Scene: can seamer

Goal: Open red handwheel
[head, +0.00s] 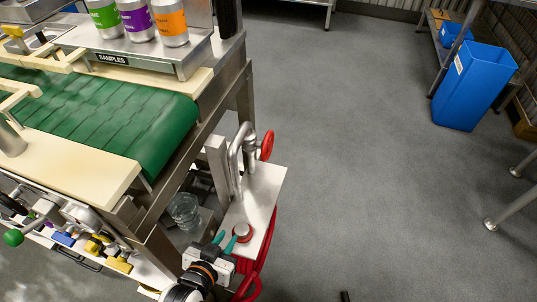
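The red handwheel (267,145) is on a bent metal pipe (236,150) that rises from a pale plate (262,190) at the end of the conveyor frame. It is seen nearly edge-on. My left gripper (225,241) comes in from the bottom, with two teal fingertips that look a little apart and hold nothing visible. It is well below the handwheel in the picture, close to a grey knob with a red ring (242,232) on the plate. I cannot tell whether it touches that knob. My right gripper is not in view.
A red hose (264,255) hangs by the plate's right edge. A green conveyor belt (110,115) is at left, with labelled sample cans (138,20) on a shelf behind. A clear container (185,211) is under the frame. A blue bin (475,85) stands far right. The grey floor between is clear.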

